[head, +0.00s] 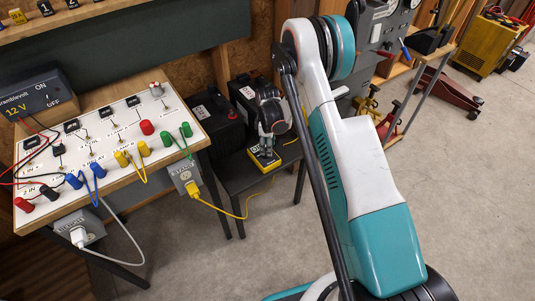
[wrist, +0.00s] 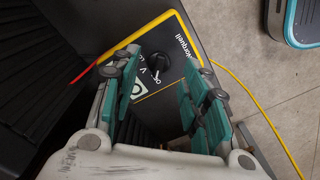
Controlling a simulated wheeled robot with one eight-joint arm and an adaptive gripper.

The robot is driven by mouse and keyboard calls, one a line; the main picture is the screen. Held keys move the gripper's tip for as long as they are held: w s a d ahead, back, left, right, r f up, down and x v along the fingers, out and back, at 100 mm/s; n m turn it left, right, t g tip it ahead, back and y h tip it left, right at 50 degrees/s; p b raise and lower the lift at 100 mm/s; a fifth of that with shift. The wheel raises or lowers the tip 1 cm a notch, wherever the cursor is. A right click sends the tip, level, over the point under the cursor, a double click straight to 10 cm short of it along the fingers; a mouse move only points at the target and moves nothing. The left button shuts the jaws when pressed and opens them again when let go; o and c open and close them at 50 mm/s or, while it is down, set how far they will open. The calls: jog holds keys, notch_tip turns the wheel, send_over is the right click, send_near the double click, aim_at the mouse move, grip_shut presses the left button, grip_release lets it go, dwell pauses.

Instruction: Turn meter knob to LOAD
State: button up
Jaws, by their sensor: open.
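The meter (head: 262,162) is a small yellow-edged box with a dark face on a low dark stand. In the wrist view its face (wrist: 178,72) carries the word Norquell, a V mark and other labels partly hidden by my fingers. Its round black knob (wrist: 159,61) shows beyond my fingertips, near the middle of the face. I cannot clearly tell which label the knob points to. My gripper (wrist: 160,88) is open and empty, with one teal-padded finger on each side of the view. In the head view my gripper (head: 264,146) is pointed down just over the meter.
A panel (head: 120,140) with colored plugs and switches stands on the bench at left. Black batteries (head: 215,121) sit behind the meter. Red and yellow leads (wrist: 232,82) run from it. Grey floor (head: 250,240) is clear in front.

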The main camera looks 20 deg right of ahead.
jog(key=shift+f+b, duration=0.5)
jog(key=shift+f, duration=1.4)
jog(key=shift+c, duration=0.6)
jog(key=c, duration=0.9)
